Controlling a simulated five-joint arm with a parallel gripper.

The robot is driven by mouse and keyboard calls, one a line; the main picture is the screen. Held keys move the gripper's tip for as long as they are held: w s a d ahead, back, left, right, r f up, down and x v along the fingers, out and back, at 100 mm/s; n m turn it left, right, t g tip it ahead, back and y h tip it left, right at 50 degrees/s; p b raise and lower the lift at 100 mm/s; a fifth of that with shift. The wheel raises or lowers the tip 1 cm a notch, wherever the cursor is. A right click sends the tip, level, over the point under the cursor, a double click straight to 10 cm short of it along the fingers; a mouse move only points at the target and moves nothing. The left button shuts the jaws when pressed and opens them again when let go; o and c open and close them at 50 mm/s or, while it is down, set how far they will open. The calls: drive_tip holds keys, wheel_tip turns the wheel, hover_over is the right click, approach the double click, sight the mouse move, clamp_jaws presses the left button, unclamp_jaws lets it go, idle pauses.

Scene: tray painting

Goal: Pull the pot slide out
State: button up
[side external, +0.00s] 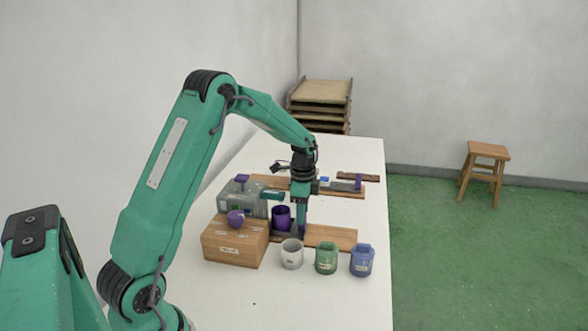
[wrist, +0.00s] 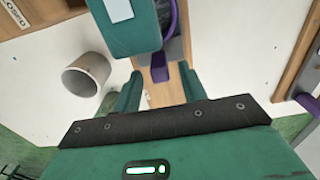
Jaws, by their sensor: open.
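The pot slide has a purple pot (side external: 281,217) standing on a dark carriage, on a wooden board (side external: 332,237) that runs to the right. My gripper (side external: 301,231) points straight down just right of the purple pot, low over the board. In the wrist view, my gripper (wrist: 161,85) is open, its two fingers apart over the wooden board (wrist: 160,96). A purple upright piece (wrist: 159,73) of the slide shows between the fingers. Contact with the fingers cannot be told.
White (side external: 291,254), green (side external: 326,258) and blue (side external: 362,260) pots stand in front of the board. A wooden box (side external: 235,243) with a purple knob and a grey box (side external: 240,200) stand left. Another board (side external: 345,192) lies behind. The table's front is clear.

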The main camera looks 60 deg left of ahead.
drive_tip(key=shift+f, duration=1.85)
clamp_jaws()
